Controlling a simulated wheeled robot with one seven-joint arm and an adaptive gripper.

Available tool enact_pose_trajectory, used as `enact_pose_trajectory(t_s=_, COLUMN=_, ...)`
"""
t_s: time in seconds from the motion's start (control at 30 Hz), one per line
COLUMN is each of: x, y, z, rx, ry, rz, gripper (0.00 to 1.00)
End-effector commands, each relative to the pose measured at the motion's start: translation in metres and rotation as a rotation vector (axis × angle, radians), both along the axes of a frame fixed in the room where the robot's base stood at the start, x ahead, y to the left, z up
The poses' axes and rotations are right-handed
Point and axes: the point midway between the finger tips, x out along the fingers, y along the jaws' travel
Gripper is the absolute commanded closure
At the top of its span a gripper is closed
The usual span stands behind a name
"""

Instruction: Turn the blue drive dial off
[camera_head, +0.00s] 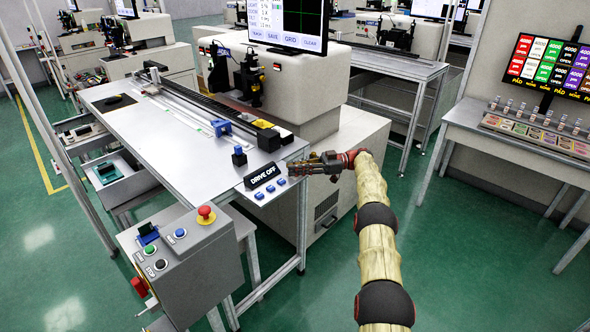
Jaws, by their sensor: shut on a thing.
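A small tilted panel (249,197) sits at the front right corner of the work table.
The work table (180,155) carries a linear rail and a blue block (220,127). A grey control box (190,262) with a red emergency button (206,213) stands in front. A machine cabinet (343,158) stands behind my gripper. Green floor is open to the right.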

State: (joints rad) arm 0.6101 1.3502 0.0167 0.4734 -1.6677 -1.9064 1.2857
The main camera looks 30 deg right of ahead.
Motion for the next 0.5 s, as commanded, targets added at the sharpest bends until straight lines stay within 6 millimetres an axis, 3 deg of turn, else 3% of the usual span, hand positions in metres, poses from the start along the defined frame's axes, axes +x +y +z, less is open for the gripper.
enact_pose_trajectory(t_s=0.5, x=0.0009, y=0.0006, z=0.003, rx=-0.001, ry=-0.006, rz=0.034, gripper=1.0)
